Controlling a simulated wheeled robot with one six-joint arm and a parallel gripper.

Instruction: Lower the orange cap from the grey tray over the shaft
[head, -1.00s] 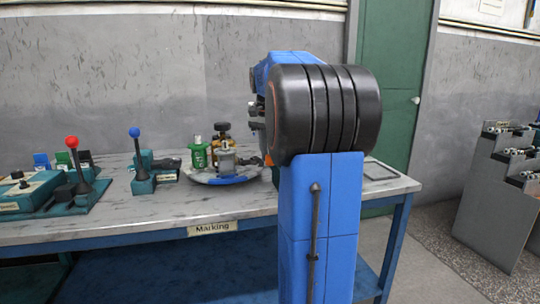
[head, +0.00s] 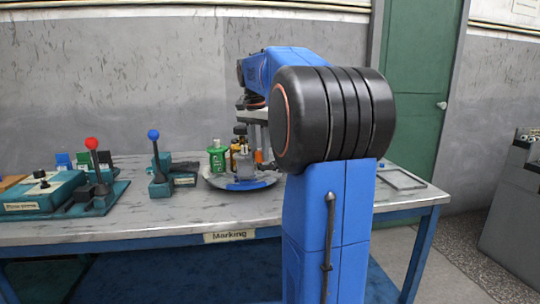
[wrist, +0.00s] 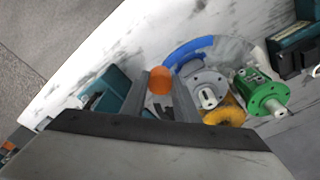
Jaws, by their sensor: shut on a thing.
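The orange cap (wrist: 160,81) is held between the two grey fingertips of my gripper (wrist: 160,86) in the wrist view. A grey motor part with a pale upright shaft (wrist: 208,96) stands just right of the cap in that view, apart from it. The shaft is on a round plate with a blue edge (wrist: 202,50), which also shows in the head view (head: 215,180). The rectangular grey tray (head: 402,178) lies empty at the table's right end. In the head view my arm hides part of the gripper.
Lever units with a blue knob (head: 153,134) and a red knob (head: 92,143) stand left on the table (head: 150,220). The front strip of the table is clear.

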